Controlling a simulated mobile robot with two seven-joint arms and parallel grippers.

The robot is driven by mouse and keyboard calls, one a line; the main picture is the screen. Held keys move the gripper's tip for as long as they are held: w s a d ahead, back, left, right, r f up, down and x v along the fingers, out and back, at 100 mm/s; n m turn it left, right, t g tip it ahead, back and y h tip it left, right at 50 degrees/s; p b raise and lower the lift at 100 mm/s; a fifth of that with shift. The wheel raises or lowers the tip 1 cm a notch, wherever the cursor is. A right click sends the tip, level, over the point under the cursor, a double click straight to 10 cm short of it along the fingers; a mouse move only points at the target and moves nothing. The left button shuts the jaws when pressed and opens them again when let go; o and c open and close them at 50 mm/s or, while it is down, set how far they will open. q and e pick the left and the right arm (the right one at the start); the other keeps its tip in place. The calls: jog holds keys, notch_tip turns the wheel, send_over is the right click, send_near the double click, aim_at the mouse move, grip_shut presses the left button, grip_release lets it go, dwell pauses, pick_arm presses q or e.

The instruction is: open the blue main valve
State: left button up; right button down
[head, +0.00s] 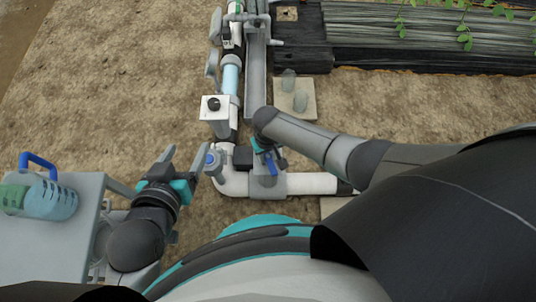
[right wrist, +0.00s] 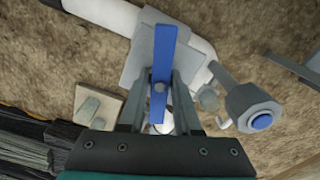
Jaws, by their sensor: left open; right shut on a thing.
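The blue main valve handle (head: 271,163) sits above the white pipe, near its bend. It also shows as a blue bar (right wrist: 163,55) in the right wrist view, over a grey plate (right wrist: 133,68). My right gripper (head: 267,150) is shut on the blue handle, with its fingers (right wrist: 160,85) on either side of the bar. The jaws partly hide the valve in the head view. My left gripper (head: 182,160) is open and empty, left of the pipe bend and apart from the valve.
A grey fitting with a blue cap (head: 213,160) stands between my grippers; it also shows in the right wrist view (right wrist: 258,117). White pipe (head: 310,184) runs right. A white box with a black knob (head: 214,107) is behind.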

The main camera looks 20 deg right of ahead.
jog(key=n, duration=0.3)
jog(key=shift+s+f+n, duration=0.25)
jog(key=shift+s+n, duration=0.1)
jog(key=shift+n, duration=0.05)
jog(key=n, duration=0.4)
jog(key=shift+d, duration=0.1)
jog(key=n, duration=0.4)
jog(key=shift+d, duration=0.1)
jog(key=n, duration=0.3)
jog(key=shift+d+n, duration=0.15)
jog(key=shift+n, duration=0.15)
jog(key=c, duration=0.5)
grip_release()
jog(key=r+p, duration=1)
jog(key=shift+w+a+r, duration=0.25)
jog(key=shift+a, duration=0.05)
jog(key=shift+f, duration=0.1)
